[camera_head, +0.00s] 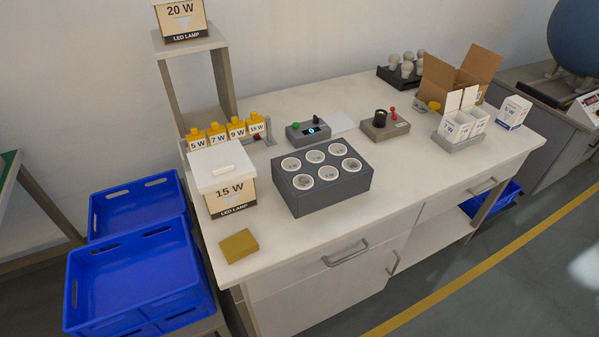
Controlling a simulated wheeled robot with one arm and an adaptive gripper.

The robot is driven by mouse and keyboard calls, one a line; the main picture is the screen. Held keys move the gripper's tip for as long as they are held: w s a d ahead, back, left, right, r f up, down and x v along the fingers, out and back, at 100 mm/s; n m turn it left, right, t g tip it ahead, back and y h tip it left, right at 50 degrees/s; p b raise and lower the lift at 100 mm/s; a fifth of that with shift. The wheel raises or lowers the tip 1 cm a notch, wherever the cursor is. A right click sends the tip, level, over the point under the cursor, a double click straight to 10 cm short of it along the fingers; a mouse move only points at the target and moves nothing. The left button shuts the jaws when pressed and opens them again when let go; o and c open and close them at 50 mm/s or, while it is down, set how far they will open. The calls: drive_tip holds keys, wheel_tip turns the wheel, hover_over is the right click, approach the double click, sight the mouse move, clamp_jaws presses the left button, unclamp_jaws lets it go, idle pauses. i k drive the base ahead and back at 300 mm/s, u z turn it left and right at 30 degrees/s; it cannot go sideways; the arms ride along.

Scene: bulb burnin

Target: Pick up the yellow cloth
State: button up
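A folded yellow cloth (239,246) lies flat on the near left corner of the white workbench (300,236). It is a small mustard-coloured square close to the bench's front left edge. Nothing covers it. My gripper is not in view.
A 15 W lamp box (229,197) stands just behind the cloth. A dark grey block with several round sockets (322,195) is to its right. Blue crates (135,268) are left of the bench. The bench top between cloth and block is clear.

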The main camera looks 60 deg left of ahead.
sight(236, 247)
drive_tip(key=u, duration=0.75)
drive_tip(key=i, duration=0.3)
drive_tip(key=u, duration=1.75)
